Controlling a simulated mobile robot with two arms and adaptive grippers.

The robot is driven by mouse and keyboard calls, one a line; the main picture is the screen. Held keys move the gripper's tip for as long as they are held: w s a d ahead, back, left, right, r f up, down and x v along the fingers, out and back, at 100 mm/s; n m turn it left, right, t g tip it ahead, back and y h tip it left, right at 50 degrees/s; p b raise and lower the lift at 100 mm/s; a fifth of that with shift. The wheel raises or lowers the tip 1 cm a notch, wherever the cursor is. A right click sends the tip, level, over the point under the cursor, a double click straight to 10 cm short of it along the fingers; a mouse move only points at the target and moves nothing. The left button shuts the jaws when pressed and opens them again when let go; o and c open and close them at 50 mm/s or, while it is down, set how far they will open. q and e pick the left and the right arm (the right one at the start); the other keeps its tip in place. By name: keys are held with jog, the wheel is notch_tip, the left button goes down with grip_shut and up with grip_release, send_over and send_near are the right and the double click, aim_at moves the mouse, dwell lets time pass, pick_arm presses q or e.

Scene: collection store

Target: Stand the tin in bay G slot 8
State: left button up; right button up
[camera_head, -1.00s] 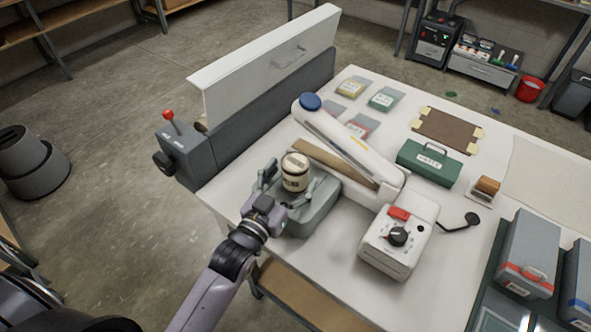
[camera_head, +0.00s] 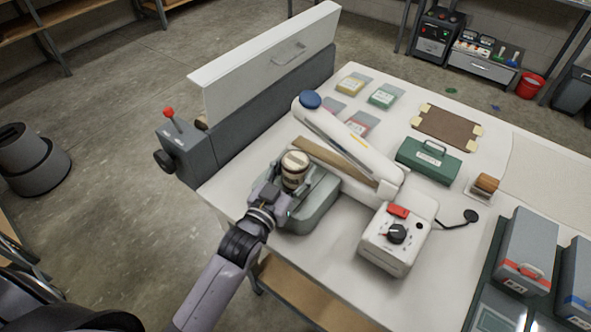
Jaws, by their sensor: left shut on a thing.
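The tin (camera_head: 295,163) is a small cream cylinder with a darker lid rim and a label. It stands upright at the grey-green scale-like base (camera_head: 322,208) on the white table; whether it still rests there is hidden. My left gripper (camera_head: 284,184) reaches in from the lower left and is shut on the tin's lower part. Its fingertips are partly hidden. My right gripper is not in view. I cannot make out bay G or slot 8 by any readable label.
A white long-armed sealer (camera_head: 350,146) with a knobbed box (camera_head: 398,240) stands close to the right of the tin. A tall white panel (camera_head: 270,60) rises behind. A green box (camera_head: 430,160) and grey cases (camera_head: 527,255) stand further right.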

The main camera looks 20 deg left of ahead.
pick_arm(q)
jog(key=shift+r, duration=0.1)
jog(key=c, duration=0.8)
notch_tip(320, 180, up, 20)
jog(key=s+a+f+n+y, duration=0.2)
jog(key=s+a+f+y, duration=0.1)
jog(key=s+f, duration=1.2)
jog(key=shift+s+a+f+b, duration=0.15)
jog(key=shift+a+f+b, duration=0.15)
jog(key=shift+a, duration=0.4)
